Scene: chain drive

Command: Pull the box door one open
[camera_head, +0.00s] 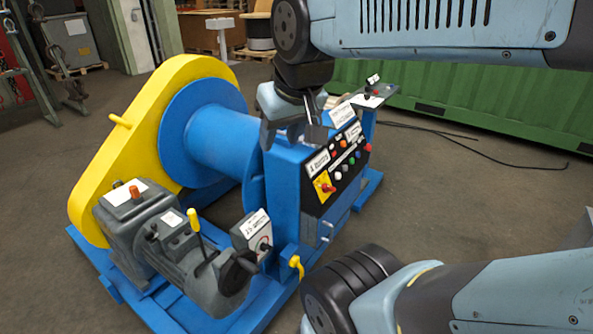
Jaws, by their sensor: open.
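A blue control box (290,168) stands at the right end of the chain drive machine. Its sloped black panel (341,171) carries labels, coloured buttons and a red knob on a yellow plate. Below the panel, a blue door (312,229) on the front face looks shut, with a small handle (325,240) on it. My gripper (292,136) is open and empty, pointing down over the top of the box near the back edge of the panel. It is above and apart from the door. Whether the fingers touch the box top I cannot tell.
A yellow chain cover (150,130) and blue drum (215,133) lie to the left. A grey motor (178,250) with a yellow lever sits in front. A green container (460,105) and cables are behind.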

